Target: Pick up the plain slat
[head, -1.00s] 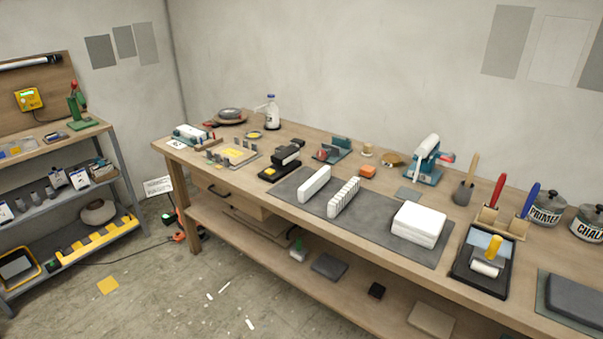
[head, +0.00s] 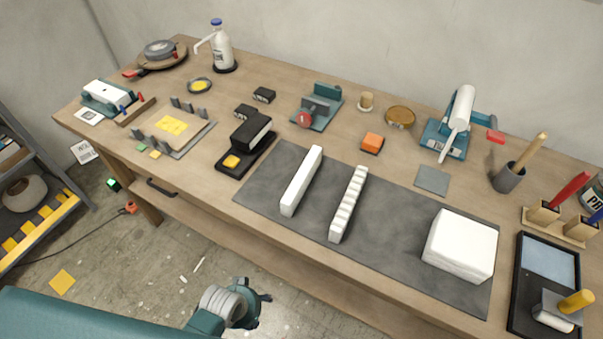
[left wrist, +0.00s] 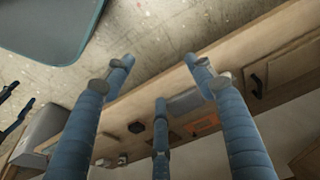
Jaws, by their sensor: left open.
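The plain slat (head: 302,181) is a smooth white bar lying on the dark grey mat (head: 395,221) on the workbench. To its right, apart from it, lies a white slat with notches or ridges (head: 349,204). My left gripper (head: 256,300) is low in the head view, in front of the bench and short of the slat, holding nothing. In the left wrist view my open fingers (left wrist: 160,78) point toward the bench's lower front, and neither slat shows there. My right gripper is not seen.
A white block stack (head: 461,245) sits at the mat's right end. A black stapler-like tool (head: 246,145) stands left of the plain slat. The bench's front edge (head: 300,251) lies between my left gripper and the mat. An orange block (head: 372,143) is behind the mat.

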